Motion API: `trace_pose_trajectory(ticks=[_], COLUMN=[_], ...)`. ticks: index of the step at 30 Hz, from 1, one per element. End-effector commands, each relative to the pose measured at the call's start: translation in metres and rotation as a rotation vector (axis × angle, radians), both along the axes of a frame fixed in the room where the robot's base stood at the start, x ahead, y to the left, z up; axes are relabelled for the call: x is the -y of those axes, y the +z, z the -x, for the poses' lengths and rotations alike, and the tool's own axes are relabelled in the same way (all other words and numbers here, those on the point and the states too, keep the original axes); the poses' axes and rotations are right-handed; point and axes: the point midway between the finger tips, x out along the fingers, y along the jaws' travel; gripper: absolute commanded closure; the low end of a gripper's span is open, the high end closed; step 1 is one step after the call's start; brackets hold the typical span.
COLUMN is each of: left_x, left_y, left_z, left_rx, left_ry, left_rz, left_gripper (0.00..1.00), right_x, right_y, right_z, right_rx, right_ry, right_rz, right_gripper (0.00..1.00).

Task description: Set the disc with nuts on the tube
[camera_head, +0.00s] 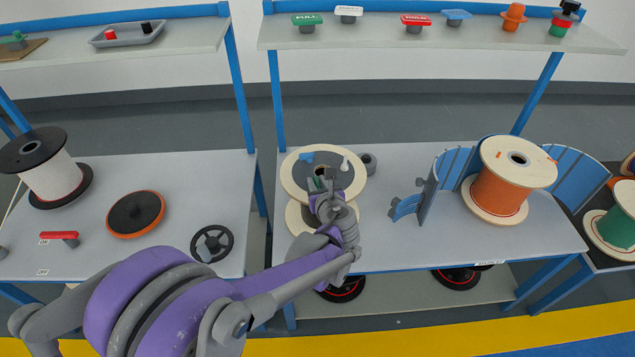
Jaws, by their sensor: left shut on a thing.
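My left gripper (322,183) reaches in over the middle table and is shut at the centre of a round piece with a cream rim (292,176) and a dark grey middle. A small blue part and a small white part show on its grey face. I cannot tell for sure whether this is the disc with nuts. A second cream round edge (294,217) shows just below it, partly hidden by my arm. A short grey tube-like piece (369,163) is just to the right, behind the rim. The exact contact at the fingertips is too small to see. My right gripper is out of view.
An orange spool (499,196) stands inside blue curved guards (453,166) at the right of the middle table (405,257). The left table holds a white spool (53,182), an orange-rimmed dark disc (135,214) and a black handwheel (212,243). Shelves stand behind.

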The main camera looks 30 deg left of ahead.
Motion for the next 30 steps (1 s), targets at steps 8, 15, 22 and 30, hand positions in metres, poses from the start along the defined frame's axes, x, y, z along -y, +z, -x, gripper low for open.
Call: trace_pose_trajectory(ticks=[8,15,22,30], left_x=[0.000,0.000,0.000,0.000], left_y=[0.000,-0.005,-0.009,-0.015], left_z=[0.000,0.000,0.000,0.000], left_rx=[0.000,0.000,0.000,0.000], left_ry=[0.000,0.000,0.000,0.000], left_rz=[-0.001,-0.001,-0.001,-0.001], left_gripper=[1.00,1.00,1.00,1.00], right_x=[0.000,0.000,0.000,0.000], right_y=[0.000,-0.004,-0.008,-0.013], right_z=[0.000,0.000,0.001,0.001], right_rx=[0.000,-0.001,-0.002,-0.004], right_ry=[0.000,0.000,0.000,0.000], right_rz=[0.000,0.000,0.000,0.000], right_gripper=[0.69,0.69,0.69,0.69])
